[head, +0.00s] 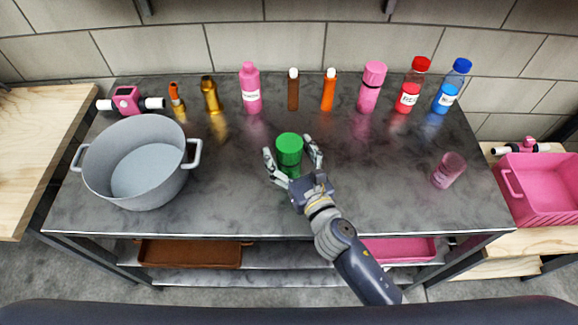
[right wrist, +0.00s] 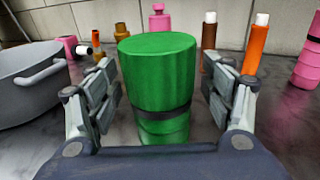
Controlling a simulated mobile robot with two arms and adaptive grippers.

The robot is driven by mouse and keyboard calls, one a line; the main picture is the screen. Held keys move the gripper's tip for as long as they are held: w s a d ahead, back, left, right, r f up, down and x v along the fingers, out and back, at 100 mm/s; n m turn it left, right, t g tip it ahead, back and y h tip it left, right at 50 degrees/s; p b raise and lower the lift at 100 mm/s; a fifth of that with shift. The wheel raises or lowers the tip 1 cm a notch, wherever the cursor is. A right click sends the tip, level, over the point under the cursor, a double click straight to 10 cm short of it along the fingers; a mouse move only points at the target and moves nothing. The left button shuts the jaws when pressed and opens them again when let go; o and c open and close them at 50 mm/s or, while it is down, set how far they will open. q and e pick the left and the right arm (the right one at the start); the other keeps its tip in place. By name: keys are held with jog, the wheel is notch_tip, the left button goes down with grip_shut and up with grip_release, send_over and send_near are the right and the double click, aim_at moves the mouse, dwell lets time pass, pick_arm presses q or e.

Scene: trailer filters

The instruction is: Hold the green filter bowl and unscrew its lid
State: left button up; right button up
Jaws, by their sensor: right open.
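The green filter bowl (head: 291,170) stands upright on the grey table, with its green ribbed lid (head: 289,147) on top. In the right wrist view the lid (right wrist: 158,72) fills the middle, with a dark band under it and the translucent bowl (right wrist: 163,131) below. My right gripper (head: 293,158) is open, with one finger on each side of the filter. In the right wrist view gaps show between both fingers and the filter. The bowl's base is partly hidden by my gripper. My left gripper is in neither view.
A large grey pot (head: 142,165) stands at the left. Several bottles, including a pink one (head: 250,88) and a blue-capped one (head: 452,86), line the back. A pink translucent cup (head: 448,170) is at the right. A pink crate (head: 545,190) sits beyond the table. Table around the filter is clear.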

jog(key=c, duration=1.6)
jog(key=shift+r, duration=0.1)
jog(key=shift+r+p, duration=0.55)
jog(key=shift+r, duration=0.85)
jog(key=shift+s+a+r+b, duration=0.1)
jog(key=shift+s+r+b, duration=0.35)
jog(key=shift+s, duration=2.25)
jog(key=shift+s+d+r+b, duration=0.2)
jog(key=shift+s+b, duration=0.45)
jog(key=shift+s, duration=2)
jog(key=shift+s+a+r+b, duration=0.2)
jog(key=shift+s+r+b, duration=0.3)
jog(key=shift+s, duration=2.2)
jog(key=shift+f, duration=0.1)
jog(key=o, duration=0.5)
jog(key=c, duration=0.6)
